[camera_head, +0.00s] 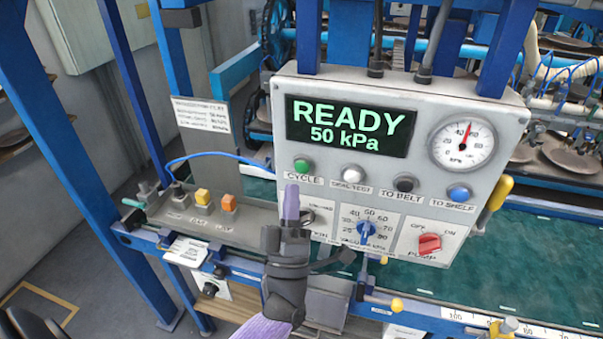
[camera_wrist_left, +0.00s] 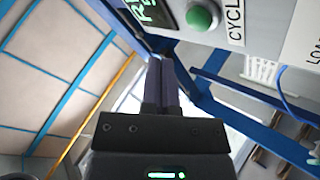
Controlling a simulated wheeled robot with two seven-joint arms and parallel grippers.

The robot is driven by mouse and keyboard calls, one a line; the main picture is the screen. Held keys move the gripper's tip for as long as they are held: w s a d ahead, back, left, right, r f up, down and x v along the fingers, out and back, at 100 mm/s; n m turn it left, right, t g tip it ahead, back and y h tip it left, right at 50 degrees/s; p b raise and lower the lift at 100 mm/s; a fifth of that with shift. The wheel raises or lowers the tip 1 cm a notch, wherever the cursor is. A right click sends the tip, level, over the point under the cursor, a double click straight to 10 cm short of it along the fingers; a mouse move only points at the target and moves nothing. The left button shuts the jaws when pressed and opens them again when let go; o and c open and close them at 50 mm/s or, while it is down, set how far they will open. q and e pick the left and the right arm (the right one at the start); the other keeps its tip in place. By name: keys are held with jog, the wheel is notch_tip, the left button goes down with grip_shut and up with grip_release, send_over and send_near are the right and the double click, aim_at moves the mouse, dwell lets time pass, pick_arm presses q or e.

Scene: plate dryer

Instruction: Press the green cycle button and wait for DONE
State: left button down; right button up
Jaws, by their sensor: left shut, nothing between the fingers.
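The green cycle button (camera_head: 303,165) is at the left of a row of buttons on the grey control panel (camera_head: 285,125), above the label CYCLE. It also shows in the left wrist view (camera_wrist_left: 202,17), near the top. The display (camera_head: 350,127) reads READY and 50 kPa in green. My left gripper (camera_head: 291,190) is shut and empty, its fingers pointing up just below and left of the green button. In the left wrist view its closed fingers (camera_wrist_left: 161,65) point up towards the panel, below the button. I cannot tell the exact gap; the button is not covered. My right gripper is not in view.
White (camera_head: 355,174), black (camera_head: 406,185) and blue (camera_head: 458,193) buttons sit right of the green one. Below are a blue vacuum knob (camera_head: 366,230) and a red pump switch (camera_head: 429,243). A gauge (camera_head: 463,144) is at upper right.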

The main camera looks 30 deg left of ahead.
aim_at(303, 166)
pick_arm(q)
jog(key=shift+w+a+b, duration=0.2)
jog(key=shift+w+b, duration=0.05)
jog(key=shift+w, duration=0.5)
jog(key=shift+w+a+b, duration=0.15)
jog(key=shift+w+b, duration=0.1)
jog(key=shift+w, duration=0.45)
jog(key=shift+w, duration=0.15)
dwell(0.8)
jog(key=shift+w+a, duration=0.1)
jog(key=shift+w, duration=0.15)
